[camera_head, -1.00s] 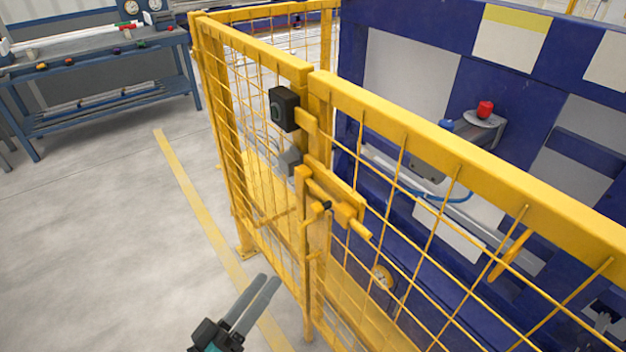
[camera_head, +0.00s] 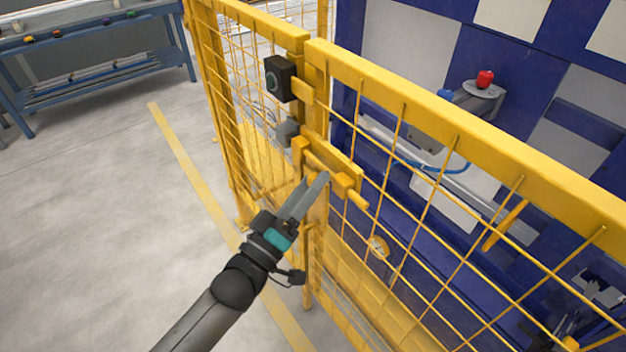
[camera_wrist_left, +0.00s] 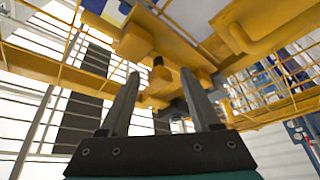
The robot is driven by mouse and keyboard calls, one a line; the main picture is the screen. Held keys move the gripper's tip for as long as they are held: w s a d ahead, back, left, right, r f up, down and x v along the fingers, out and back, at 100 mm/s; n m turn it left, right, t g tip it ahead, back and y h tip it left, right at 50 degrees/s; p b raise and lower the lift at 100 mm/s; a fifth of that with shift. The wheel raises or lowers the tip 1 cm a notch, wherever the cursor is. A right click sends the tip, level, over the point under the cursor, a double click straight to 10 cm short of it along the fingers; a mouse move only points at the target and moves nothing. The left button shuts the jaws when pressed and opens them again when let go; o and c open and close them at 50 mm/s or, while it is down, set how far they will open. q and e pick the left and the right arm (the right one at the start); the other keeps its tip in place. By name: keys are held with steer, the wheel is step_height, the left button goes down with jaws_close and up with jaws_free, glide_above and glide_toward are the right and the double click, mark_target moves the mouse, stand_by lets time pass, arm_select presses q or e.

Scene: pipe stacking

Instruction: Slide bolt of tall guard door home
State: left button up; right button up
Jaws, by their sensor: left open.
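The tall guard door (camera_head: 450,134) is a yellow frame with wire mesh. Its yellow bolt (camera_head: 357,199) sits in a bracket (camera_head: 340,170) near the post where the door meets the neighbouring panel. The rod's rounded end sticks out to the right of the bracket. My left gripper (camera_head: 316,182) is open, its fingertips at the bolt from the near side, covering the bolt's dark-tipped handle in the head view. In the left wrist view the fingers (camera_wrist_left: 160,90) stand apart, with yellow bolt parts (camera_wrist_left: 158,75) between and beyond them. Contact cannot be told. My right gripper is not in view.
A black box (camera_head: 280,79) and a grey part (camera_head: 287,132) are fixed near the post above the bolt. A blue machine (camera_head: 400,60) with a red button (camera_head: 485,78) stands behind the mesh. A blue workbench (camera_head: 90,60) is at back left. The floor (camera_head: 90,230) between is clear.

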arm_select(q)
steer(key=shift+w+d+r, duration=0.15)
steer(key=shift+w+d, duration=0.2)
steer(key=shift+w, duration=0.15)
steer(key=shift+c, duration=0.4)
jaws_close()
stand_by(0.8)
